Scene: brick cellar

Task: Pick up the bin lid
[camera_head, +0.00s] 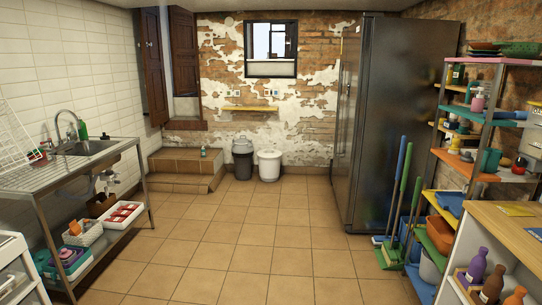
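Two bins stand on the floor against the far wall. The left one is a dark grey bin (243,165) with a dark lid (242,146) on top. The right one is a white bin (269,170); a pale top (269,153) shows on it, but it is too small to tell whether this is a separate lid. The bins are upright, side by side with a small gap. Neither of my grippers is in view.
The tiled floor (235,235) is clear up to the bins. A steel sink table (75,165) stands left, beyond it a tiled step (185,166). Right are a tall fridge (405,110), brooms (398,200), a loaded shelf rack (485,122) and a wooden-topped cabinet (510,232).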

